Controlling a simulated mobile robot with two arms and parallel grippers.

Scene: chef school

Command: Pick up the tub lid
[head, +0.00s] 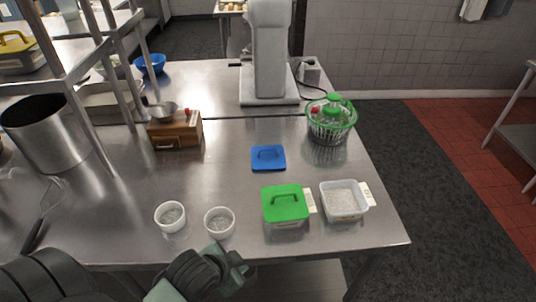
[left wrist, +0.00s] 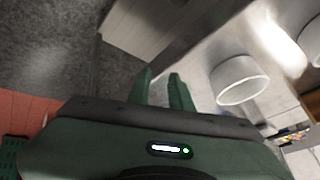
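A flat blue lid (head: 268,158) with a raised handle lies on the steel table in the middle of the head view. A green lid (head: 285,201) with a handle sits on a tub at the front of the table. To its right stands an open white tub (head: 343,203) with pale contents. My left gripper (head: 240,262) is at the table's front edge, below the ramekins and well short of the blue lid. Its two fingers (left wrist: 161,88) show apart and empty in the left wrist view. My right gripper is not in view.
Two white ramekins (head: 171,216) (head: 219,222) stand close to my left gripper; one ramekin (left wrist: 240,81) shows in the left wrist view. A salad spinner (head: 330,121), a mixer (head: 268,60) and a wooden box (head: 175,131) stand farther back. Bare steel surrounds the blue lid.

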